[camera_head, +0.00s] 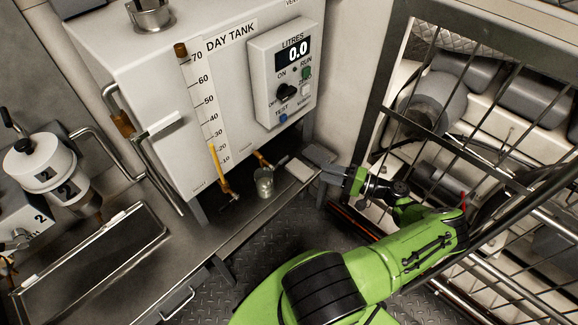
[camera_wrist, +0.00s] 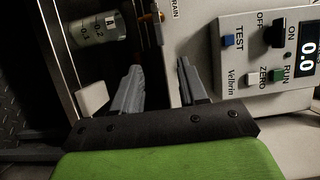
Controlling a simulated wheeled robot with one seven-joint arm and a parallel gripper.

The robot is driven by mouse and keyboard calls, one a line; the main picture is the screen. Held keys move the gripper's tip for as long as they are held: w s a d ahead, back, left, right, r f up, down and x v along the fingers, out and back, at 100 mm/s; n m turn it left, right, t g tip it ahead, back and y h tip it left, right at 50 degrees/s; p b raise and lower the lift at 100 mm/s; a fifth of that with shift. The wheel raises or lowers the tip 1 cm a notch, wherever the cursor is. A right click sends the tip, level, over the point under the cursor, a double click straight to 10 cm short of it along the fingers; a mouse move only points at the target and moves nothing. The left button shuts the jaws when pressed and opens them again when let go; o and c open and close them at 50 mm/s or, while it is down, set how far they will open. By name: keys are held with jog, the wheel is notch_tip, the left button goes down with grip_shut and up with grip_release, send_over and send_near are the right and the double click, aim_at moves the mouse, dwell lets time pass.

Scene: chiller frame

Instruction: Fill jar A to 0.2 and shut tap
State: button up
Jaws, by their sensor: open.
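Jar A (camera_head: 264,183) is a small clear jar on the metal bench below the day tank (camera_head: 160,110).
A meter box (camera_head: 283,70) on the tank reads 0.0 litres, with a black knob and several buttons. A sight gauge (camera_head: 214,155) stands left of the tap. A white block (camera_head: 300,168) lies between jar and gripper. A barred cage (camera_head: 440,130) is close on the right.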

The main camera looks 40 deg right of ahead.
aim_at(286, 160)
jog(key=b+x, duration=0.1)
jog(key=x, duration=1.4)
jog(key=shift+d, duration=0.1)
jog(key=shift+s, duration=0.1)
grip_shut()
